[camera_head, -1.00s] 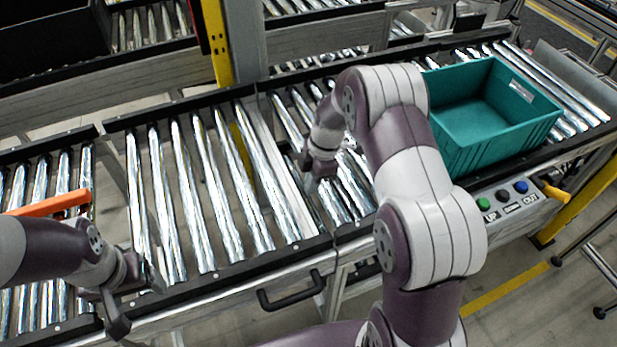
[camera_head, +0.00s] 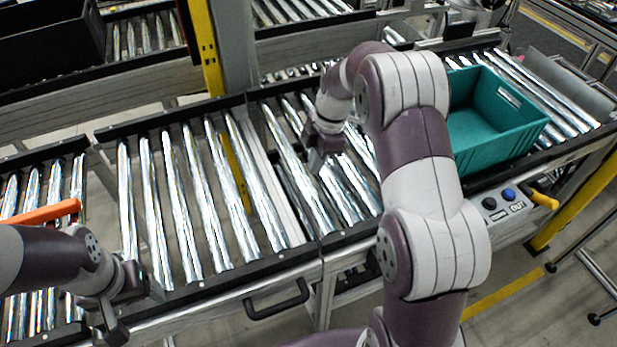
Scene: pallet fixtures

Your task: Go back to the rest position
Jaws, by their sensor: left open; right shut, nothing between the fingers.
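My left gripper (camera_head: 134,312) is at the lower left, over the front rail of the roller conveyor; it is open and empty. My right gripper (camera_head: 316,160) is above the rollers near the middle of the conveyor, with its fingers shut and nothing between them. My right arm rises from the bottom and bends over the conveyor, hiding part of it.
A teal crate (camera_head: 487,150) stands on the conveyor right of my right arm, partly hidden by it. The rollers (camera_head: 190,205) between my grippers are bare. A button panel (camera_head: 505,200), a black handle (camera_head: 277,305) and a yellow post (camera_head: 207,50) are near.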

